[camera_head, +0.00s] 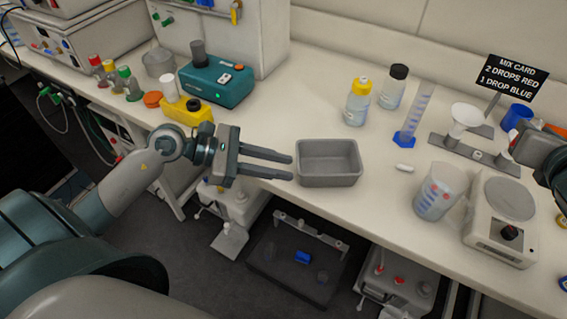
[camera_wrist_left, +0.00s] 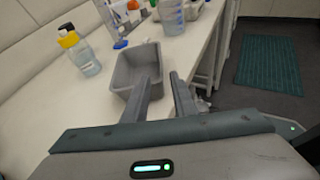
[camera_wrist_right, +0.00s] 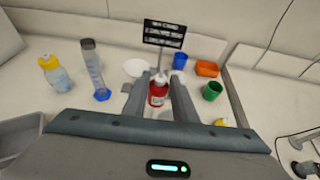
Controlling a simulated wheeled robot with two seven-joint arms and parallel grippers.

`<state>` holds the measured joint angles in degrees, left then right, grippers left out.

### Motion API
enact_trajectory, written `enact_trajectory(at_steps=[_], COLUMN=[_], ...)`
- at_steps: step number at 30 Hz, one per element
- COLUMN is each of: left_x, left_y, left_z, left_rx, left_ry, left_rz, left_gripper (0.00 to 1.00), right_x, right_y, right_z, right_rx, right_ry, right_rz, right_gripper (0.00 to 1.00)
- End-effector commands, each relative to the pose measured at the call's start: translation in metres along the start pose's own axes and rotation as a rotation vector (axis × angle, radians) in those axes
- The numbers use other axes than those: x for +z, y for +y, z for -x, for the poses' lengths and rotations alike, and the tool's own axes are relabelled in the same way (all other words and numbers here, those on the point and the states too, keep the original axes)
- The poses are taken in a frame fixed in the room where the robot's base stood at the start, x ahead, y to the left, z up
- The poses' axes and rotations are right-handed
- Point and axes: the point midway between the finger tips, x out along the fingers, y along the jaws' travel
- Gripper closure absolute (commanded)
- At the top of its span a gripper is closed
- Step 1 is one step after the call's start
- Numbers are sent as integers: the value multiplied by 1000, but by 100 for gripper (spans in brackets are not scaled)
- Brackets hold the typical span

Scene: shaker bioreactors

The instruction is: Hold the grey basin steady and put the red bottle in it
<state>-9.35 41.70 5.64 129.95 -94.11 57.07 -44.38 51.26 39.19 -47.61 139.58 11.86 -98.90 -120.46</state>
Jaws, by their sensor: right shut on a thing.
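The grey basin (camera_head: 328,182) sits empty and upright near the bench's front edge. My left gripper (camera_head: 291,168) is open at its left side, fingertips close to the wall; I cannot tell whether they touch it. In the left wrist view one finger overlaps the basin's (camera_wrist_left: 122,72) near side and the other is off its right side. The red bottle (camera_wrist_right: 158,92) is upright between the fingers of my right gripper (camera_wrist_right: 158,88), which is shut on it. In the head view my right gripper (camera_head: 540,146) is at the right edge, and the bottle cannot be made out.
A yellow-capped bottle (camera_head: 357,103), a black-capped bottle (camera_head: 392,90) and a blue-based cylinder (camera_head: 413,115) stand behind the basin. A beaker (camera_head: 440,190) and a white hotplate device (camera_head: 497,225) stand to its right. A small white piece (camera_head: 405,168) lies between.

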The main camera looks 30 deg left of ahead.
Motion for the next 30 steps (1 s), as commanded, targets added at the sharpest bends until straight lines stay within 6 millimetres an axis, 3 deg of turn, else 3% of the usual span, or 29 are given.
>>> enact_trajectory(at_steps=[8,24,30], left_x=[2,3,1], left_y=[0,0,0], left_z=[-18,-97,-114], left_rx=[0,-1,-1], left_ry=[-3,-3,-1], left_rz=[2,4,2], left_gripper=[75,75,75], right_x=[9,35,39], right_y=[0,0,0], right_z=[4,15,16], right_rx=[0,0,0], right_ry=[0,0,0], right_rz=[0,0,0], right_gripper=[93,93,93])
